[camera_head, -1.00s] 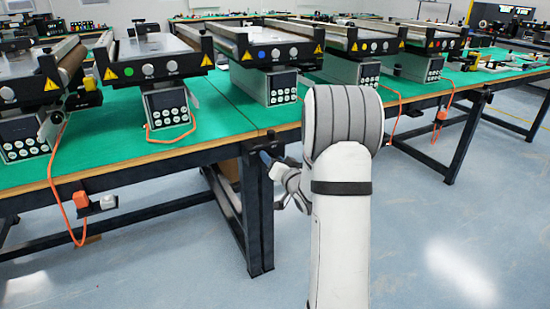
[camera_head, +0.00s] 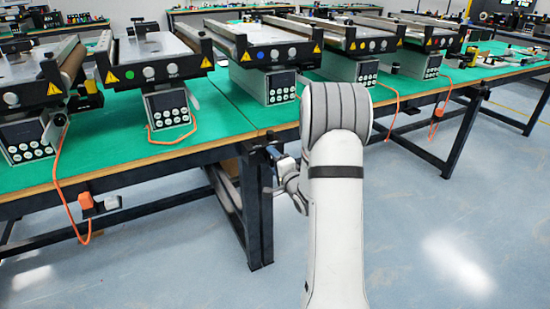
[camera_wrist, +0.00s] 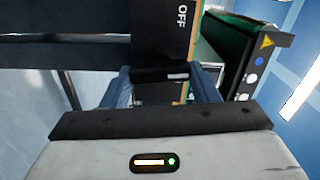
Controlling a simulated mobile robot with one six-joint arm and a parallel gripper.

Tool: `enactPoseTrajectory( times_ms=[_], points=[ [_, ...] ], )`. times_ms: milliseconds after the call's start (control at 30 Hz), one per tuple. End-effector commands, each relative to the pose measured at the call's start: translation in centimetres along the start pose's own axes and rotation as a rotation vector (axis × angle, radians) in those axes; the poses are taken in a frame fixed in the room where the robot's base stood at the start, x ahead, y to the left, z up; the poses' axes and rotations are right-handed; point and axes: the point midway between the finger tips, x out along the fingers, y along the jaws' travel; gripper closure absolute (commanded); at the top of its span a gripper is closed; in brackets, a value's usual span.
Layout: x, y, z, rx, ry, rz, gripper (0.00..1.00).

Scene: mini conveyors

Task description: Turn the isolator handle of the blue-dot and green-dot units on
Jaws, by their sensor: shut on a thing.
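The blue-dot unit (camera_head: 282,52) and, left of it, the green-dot unit (camera_head: 155,72) stand on the green bench in the head view. My gripper (camera_head: 273,152) is at the bench's front edge, partly behind my arm. In the wrist view my gripper (camera_wrist: 162,76) is shut on a black isolator handle (camera_wrist: 155,73) with a small white mark. The handle lies crosswise in that picture, on a dark panel with an "OFF" label (camera_wrist: 183,17) above it. The ON marking is not visible. The blue dot also shows in the wrist view (camera_wrist: 259,62). I cannot make out the green-dot unit's handle.
The green bench top (camera_head: 225,110) has a wooden front edge and dark legs (camera_head: 258,215). An orange plug (camera_head: 85,200) and cable hang below the edge at left. More conveyor units (camera_head: 355,42) stand to the right. The floor (camera_head: 430,230) in front is clear.

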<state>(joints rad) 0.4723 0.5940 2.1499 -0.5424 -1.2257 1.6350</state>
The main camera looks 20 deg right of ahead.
Motion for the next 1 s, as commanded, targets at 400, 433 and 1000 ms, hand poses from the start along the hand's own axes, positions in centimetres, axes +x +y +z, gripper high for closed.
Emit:
enactPoseTrajectory(
  times_ms=[400,433,1000],
  points=[
    [-0.04,0.13,-0.03,0.144,0.001,0.002,0.68],
    [-0.03,0.13,-0.03,0.147,0.001,0.002,0.68],
    [-0.03,0.16,0.01,0.154,0.001,0.002,0.35]
  ],
)
